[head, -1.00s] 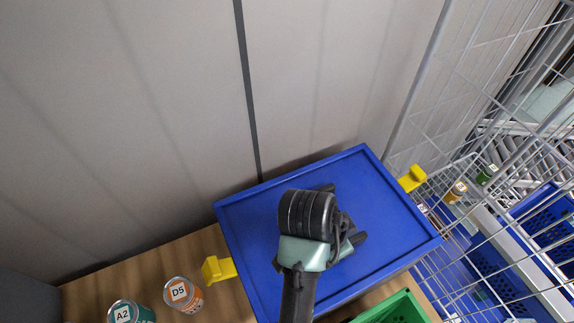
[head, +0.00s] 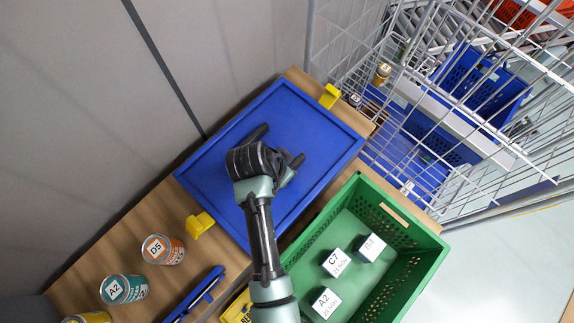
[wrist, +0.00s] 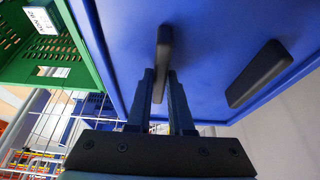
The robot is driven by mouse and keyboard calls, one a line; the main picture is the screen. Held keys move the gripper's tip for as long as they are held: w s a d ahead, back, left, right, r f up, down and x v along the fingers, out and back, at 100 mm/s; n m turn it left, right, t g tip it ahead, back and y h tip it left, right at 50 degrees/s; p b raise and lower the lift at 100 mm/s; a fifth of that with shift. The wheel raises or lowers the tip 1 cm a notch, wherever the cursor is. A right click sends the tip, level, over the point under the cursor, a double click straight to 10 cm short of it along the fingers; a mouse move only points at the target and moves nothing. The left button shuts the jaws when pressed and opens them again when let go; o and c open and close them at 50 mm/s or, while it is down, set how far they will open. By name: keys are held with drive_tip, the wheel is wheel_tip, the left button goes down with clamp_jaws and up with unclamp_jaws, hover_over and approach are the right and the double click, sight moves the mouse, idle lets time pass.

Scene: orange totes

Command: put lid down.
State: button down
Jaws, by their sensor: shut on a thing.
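The lid (head: 322,157) is a blue rectangular panel with a raised rim and two black bar handles. In the head view it lies above the wooden table between two yellow blocks; whether it rests on something or hangs slightly above is hidden. My gripper (head: 290,165) is over the middle of the lid. The wrist view shows my gripper (wrist: 162,85) shut on one black handle (wrist: 164,48). The other handle (wrist: 259,74) is free, to the right.
Yellow blocks (head: 199,225) and (head: 329,96) stand at two sides of the lid. A green crate (head: 420,262) with several white labelled boxes is at the lower right. Cans, one labelled D5 (head: 163,249), stand lower left. A wire cage (head: 440,110) is right, a grey wall (head: 80,110) behind.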

drive_tip(key=c, duration=1.2)
unclamp_jaws()
drive_tip(key=shift+f, duration=0.15)
drive_tip(key=shift+c, duration=0.2)
drive_tip(key=o, duration=0.4)
